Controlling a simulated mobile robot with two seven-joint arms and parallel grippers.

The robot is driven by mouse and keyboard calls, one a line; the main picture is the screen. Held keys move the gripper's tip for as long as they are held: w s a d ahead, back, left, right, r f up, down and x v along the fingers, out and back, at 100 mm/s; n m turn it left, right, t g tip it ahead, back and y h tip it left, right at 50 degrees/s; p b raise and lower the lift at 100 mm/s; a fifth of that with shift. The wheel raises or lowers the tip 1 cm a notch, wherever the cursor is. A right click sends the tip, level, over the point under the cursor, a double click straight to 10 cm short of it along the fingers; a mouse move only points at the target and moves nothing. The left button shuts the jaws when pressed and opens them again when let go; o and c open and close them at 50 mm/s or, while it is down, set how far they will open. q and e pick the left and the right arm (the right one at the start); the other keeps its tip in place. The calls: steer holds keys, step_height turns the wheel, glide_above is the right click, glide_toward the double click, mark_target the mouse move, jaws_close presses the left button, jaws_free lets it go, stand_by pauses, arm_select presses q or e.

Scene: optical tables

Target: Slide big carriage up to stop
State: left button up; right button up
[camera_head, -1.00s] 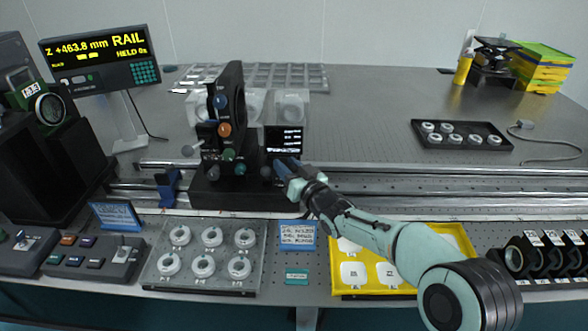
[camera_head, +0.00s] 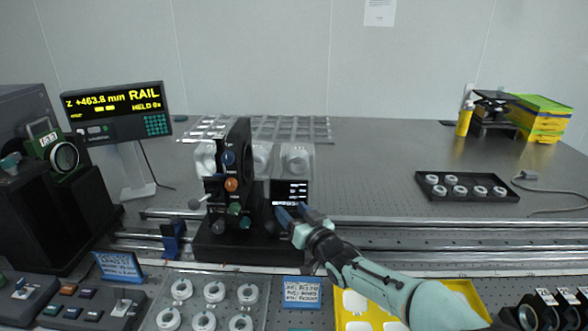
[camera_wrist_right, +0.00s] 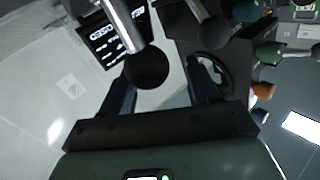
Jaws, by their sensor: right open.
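The big carriage (camera_head: 222,249) is a black block on the rail (camera_head: 400,236), with an upright black plate (camera_head: 243,165) carrying coloured knobs and a small dark screen (camera_head: 290,192). A blue stop (camera_head: 174,240) is clamped on the rail to its left, with a gap between them. My right gripper (camera_head: 284,214) is at the carriage's right end, just below the screen. In the right wrist view its two fingers (camera_wrist_right: 160,88) are apart, with a black ball knob (camera_wrist_right: 146,68) on a metal rod in front of and between them. Whether they touch it I cannot tell. My left gripper is not in view.
A display (camera_head: 118,112) reading Z +463.8 mm RAIL stands at the back left. Trays of white-ringed parts (camera_head: 212,300) and a yellow tray (camera_head: 466,291) lie in front of the rail. A black tray (camera_head: 462,200) sits behind it. The rail right of my arm is clear.

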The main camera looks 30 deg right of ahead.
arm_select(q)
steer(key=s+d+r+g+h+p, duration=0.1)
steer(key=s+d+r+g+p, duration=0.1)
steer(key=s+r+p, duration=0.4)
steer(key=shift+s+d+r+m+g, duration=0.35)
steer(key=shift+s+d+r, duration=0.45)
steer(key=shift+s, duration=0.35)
arm_select(e)
step_height(320, 180, up, 17)
steer(key=shift+r, duration=0.2)
